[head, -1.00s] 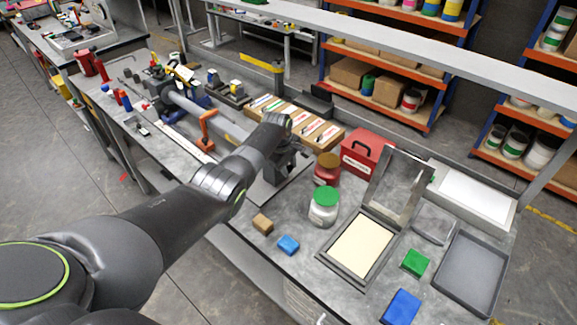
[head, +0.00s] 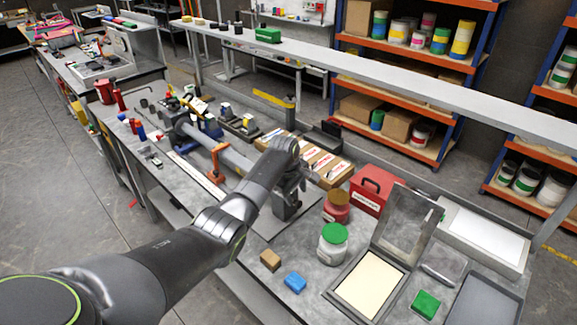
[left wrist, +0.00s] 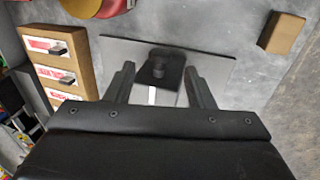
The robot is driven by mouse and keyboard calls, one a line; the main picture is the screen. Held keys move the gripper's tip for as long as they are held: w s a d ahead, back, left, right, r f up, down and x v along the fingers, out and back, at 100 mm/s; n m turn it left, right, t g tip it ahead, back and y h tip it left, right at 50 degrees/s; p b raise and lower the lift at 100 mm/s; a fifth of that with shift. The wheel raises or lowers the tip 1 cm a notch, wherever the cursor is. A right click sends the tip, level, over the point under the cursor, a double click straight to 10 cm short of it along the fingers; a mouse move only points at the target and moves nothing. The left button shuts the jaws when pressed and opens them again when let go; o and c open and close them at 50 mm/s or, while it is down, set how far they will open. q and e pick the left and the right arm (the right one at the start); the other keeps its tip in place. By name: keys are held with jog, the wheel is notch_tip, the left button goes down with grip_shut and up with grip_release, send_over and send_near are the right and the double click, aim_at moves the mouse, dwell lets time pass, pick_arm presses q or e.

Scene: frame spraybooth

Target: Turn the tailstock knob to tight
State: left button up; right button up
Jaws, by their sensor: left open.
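The tailstock (head: 287,205) is a dark block standing on a grey plate on the bench, partly hidden by my left arm in the head view. In the left wrist view a dark rounded part, which looks like the tailstock knob (left wrist: 160,66), shows above the plate, between my finger tips in the picture. Its turn setting cannot be read. My left gripper (head: 303,176) is open above the tailstock; the left wrist view shows its two fingers apart (left wrist: 160,78). I cannot tell whether they touch the knob. My right gripper is not in view.
A long grey tube with an orange clamp (head: 217,160) lies left of the tailstock. Boxes with labels (head: 325,168) stand behind it. A red jar (head: 336,207), a green-lidded jar (head: 332,243) and a red toolbox (head: 376,188) stand to the right. A tan block (head: 270,260) lies in front.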

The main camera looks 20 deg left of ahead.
pick_arm(q)
jog(key=b+v, duration=0.2)
jog(key=v, duration=1)
jog(key=shift+r, duration=0.25)
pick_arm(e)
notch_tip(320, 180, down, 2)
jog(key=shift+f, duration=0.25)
pick_arm(q)
jog(key=shift+s, duration=0.1)
